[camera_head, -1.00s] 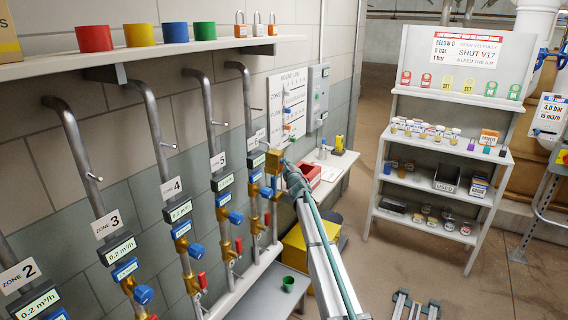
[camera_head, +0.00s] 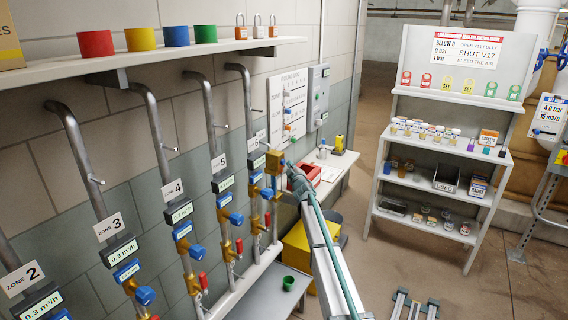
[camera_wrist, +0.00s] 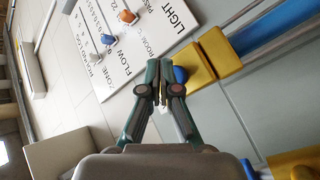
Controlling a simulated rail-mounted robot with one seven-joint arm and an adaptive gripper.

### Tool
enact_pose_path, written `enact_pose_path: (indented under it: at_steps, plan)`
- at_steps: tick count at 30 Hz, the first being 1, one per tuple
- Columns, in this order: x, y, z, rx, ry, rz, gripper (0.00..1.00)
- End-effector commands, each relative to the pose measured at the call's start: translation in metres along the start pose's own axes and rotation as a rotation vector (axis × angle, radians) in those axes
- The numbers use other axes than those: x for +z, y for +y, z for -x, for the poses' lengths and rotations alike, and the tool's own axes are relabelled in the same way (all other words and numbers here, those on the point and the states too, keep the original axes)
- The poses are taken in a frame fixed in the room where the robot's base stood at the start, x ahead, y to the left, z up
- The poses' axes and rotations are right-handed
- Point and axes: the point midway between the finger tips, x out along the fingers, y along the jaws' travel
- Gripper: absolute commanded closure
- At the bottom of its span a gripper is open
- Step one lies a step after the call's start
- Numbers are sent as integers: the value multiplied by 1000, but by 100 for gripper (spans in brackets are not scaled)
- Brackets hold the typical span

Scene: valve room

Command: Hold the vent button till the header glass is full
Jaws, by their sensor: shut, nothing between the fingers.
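A blue round button (camera_wrist: 181,75) sits on the side of a brass block (camera_wrist: 200,65) in the wrist view; I take it to be the vent button. The brass block (camera_head: 273,161) also shows in the head view at the end of the pipe row. My gripper (camera_wrist: 161,92) is shut and empty, its fingertips right at the button. Whether they touch or press it cannot be told. A tube with blue in it (camera_wrist: 272,32) runs off the brass block and may be the header glass; its fill level cannot be read.
Pipes with displays, blue knobs and red levers line the left wall. A wall board with sliders (camera_head: 287,105) and a grey box (camera_head: 318,97) are beyond the gripper. A shelf unit (camera_head: 440,190) stands at right, with open floor in front.

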Motion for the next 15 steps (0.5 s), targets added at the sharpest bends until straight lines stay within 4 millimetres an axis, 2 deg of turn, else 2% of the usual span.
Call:
enact_pose_path:
  at_steps: [8, 15]
  plan:
    - [1, 3, 3, 0, -1, 0, 100]
    - [9, 14, 16, 0, 0, 1, 100]
